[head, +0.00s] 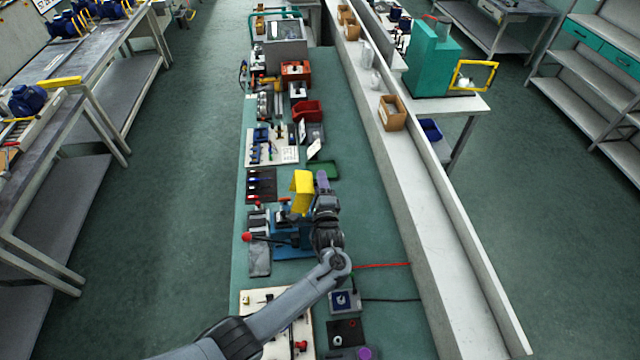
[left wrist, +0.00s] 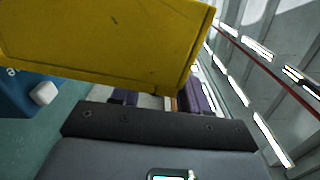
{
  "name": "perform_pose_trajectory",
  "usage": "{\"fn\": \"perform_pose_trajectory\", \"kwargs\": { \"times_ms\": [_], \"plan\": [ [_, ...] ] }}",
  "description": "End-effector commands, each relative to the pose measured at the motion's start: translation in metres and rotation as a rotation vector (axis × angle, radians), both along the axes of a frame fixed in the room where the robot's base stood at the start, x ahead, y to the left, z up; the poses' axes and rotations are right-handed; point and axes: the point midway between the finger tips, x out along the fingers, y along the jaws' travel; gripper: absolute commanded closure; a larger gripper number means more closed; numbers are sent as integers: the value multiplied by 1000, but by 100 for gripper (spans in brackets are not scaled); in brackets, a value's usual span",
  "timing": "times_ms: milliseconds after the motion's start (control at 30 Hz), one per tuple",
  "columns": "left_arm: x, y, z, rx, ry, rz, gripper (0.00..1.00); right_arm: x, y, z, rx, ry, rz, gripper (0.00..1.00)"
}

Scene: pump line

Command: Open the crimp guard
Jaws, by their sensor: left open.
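The yellow crimp guard (head: 302,190) stands upright over the blue crimp fixture (head: 291,240) on the green bench. It fills the upper left of the left wrist view (left wrist: 100,40) as a large yellow panel. My left gripper (head: 322,178), with purple fingers, is just right of the guard in the head view. In the left wrist view its fingers (left wrist: 160,101) are apart, with nothing seen between them, and partly hidden by the guard. I cannot tell whether they touch it. My right gripper is not in view.
A red-knobbed lever (head: 247,237) sticks out left of the fixture. A dark green tray (head: 322,169) and a red bin (head: 307,111) lie farther up the bench. A pale ledge (head: 420,190) runs along the right. The bench right of my arm is mostly clear.

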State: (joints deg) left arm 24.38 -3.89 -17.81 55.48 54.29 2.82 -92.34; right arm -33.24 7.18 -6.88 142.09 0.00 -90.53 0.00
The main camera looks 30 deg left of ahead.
Motion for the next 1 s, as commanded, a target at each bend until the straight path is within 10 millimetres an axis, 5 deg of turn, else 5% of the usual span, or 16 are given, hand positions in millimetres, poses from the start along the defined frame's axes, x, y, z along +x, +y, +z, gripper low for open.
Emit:
{"fn": "perform_pose_trajectory", "kwargs": {
  "times_ms": [600, 1000],
  "plan": [
    [-70, -52, -2, -3, 1, -2, 55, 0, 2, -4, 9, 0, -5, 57],
    [-86, -64, 0, -1, 1, 0, 55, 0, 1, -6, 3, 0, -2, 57]
  ]
}}
